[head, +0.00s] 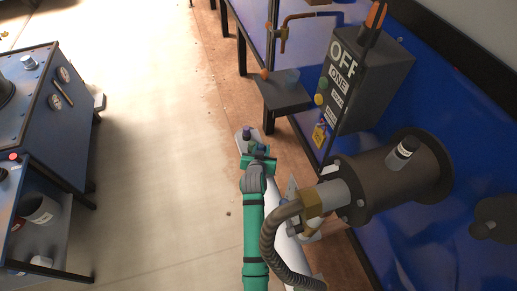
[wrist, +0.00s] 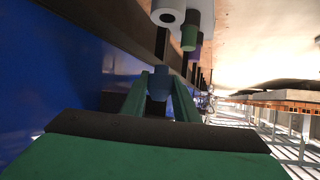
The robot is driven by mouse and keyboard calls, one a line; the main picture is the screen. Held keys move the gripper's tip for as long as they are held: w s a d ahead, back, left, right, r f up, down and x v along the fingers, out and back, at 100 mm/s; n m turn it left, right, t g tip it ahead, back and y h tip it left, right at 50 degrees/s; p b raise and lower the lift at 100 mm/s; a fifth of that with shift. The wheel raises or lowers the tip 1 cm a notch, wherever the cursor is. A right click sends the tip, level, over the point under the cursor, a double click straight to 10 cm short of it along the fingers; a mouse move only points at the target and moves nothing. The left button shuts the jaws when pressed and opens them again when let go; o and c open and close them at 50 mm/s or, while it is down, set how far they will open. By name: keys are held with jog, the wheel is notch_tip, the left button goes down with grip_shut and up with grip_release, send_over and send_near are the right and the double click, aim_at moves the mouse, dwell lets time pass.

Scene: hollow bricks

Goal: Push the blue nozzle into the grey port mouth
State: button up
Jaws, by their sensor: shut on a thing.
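My gripper (wrist: 158,92) is shut on the blue nozzle (wrist: 158,83), which sits between the two green fingertips in the wrist view. In the head view my gripper (head: 260,158) is low at the middle, and the nozzle is too small to tell apart there. In the wrist view a pale grey round port with a dark mouth (wrist: 168,16) is at the top, just beyond the nozzle and apart from it. A green-tipped grey cylinder (wrist: 188,38) stands beside the port on its right.
In the head view a black control box (head: 365,80) and a dark flanged cylinder with a hose (head: 390,185) are on the right by the blue wall. A small dark shelf (head: 284,95) stands beyond my gripper. A blue cabinet (head: 40,100) is at left. The floor between is clear.

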jog(key=shift+f, duration=2.9)
jog(key=shift+d, duration=0.1)
jog(key=shift+f, duration=1)
jog(key=o, duration=1.1)
jog(key=shift+o, duration=0.2)
